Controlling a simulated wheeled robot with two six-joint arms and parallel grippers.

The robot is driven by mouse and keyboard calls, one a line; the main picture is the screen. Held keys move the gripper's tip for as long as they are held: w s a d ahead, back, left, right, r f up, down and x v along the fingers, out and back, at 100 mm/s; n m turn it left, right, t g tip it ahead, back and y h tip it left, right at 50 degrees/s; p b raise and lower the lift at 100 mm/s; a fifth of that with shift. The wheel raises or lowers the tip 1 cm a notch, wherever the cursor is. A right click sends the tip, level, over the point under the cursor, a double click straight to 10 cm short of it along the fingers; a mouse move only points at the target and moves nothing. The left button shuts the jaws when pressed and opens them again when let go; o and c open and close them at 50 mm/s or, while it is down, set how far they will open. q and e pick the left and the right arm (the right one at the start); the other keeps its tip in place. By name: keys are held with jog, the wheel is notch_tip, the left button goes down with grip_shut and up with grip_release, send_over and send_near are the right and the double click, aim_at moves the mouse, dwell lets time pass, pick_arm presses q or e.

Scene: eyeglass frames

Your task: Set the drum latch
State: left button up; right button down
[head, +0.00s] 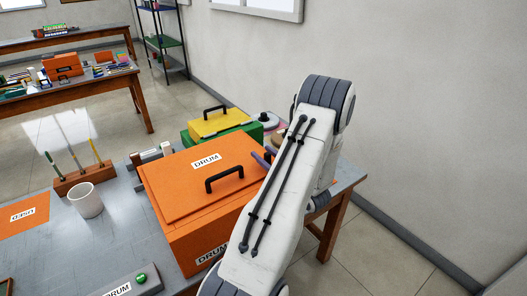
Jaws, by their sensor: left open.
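The orange drum box (175,190) stands on the grey table, with a DRUM label and a black handle (224,179) on its lid. The lid looks closed. My white arm covers the box's right side, and I cannot make out a latch. My left gripper (265,154) shows only as two bluish finger tips, apart from each other, at the box's far right edge. It is open; the rest is hidden behind the arm, and I cannot tell if it touches the box. A grey unit (128,287) labelled DRUM with a green button (141,278) is at the bottom. My right gripper is out of view.
A white cup (86,201), a wooden holder (84,180) with upright tools and an orange USED mat (25,214) lie left of the box. Yellow (218,123) and green boxes stand behind it. The table (125,235) is clear between cup and box.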

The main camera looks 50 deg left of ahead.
pick_arm(q)
jog(key=shift+a, duration=0.35)
grip_shut()
dwell(1.2)
